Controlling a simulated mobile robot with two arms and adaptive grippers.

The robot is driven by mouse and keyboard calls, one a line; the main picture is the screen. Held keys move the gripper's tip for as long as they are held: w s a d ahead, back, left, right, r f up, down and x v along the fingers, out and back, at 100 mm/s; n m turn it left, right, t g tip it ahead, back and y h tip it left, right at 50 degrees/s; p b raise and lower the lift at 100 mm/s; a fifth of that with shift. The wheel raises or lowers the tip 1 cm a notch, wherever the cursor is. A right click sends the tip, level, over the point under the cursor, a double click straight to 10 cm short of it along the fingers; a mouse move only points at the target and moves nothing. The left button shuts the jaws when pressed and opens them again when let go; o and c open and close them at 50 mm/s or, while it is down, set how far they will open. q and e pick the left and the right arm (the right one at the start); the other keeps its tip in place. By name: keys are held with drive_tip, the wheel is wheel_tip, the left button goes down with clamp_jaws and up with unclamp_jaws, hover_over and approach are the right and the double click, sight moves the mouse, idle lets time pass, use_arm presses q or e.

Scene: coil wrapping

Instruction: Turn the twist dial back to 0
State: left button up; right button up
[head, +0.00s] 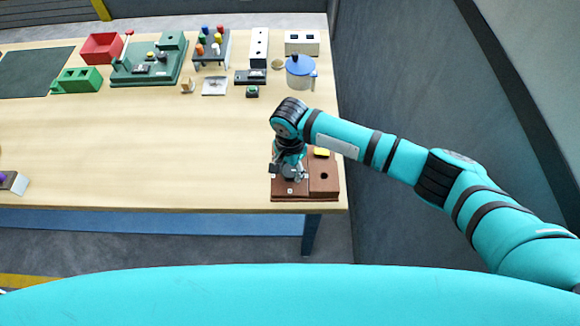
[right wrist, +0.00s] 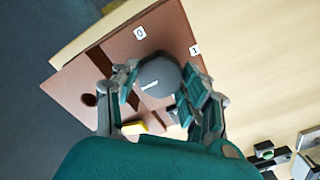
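The twist dial (right wrist: 158,72) is a round dark grey knob with a short white line on it. It sits on a brown box (head: 323,180), which stands at the front right corner of the table. Beside the dial are white labels, a "0" (right wrist: 139,32) and a "1" (right wrist: 195,49). The white line lies on the side of the knob away from the "0" label. My right gripper (right wrist: 158,80) has one finger on each side of the dial, very close to it; I cannot tell whether both fingers touch. In the head view my right gripper (head: 290,168) hides most of the dial. My left gripper is out of view.
The brown box also has a yellow piece (head: 321,152) and a dark round hole (head: 324,175). A blue-lidded jug (head: 300,72), a white block (head: 259,48) and a red bin (head: 101,48) stand along the back. The middle of the table is clear.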

drive_tip(key=c, duration=0.6)
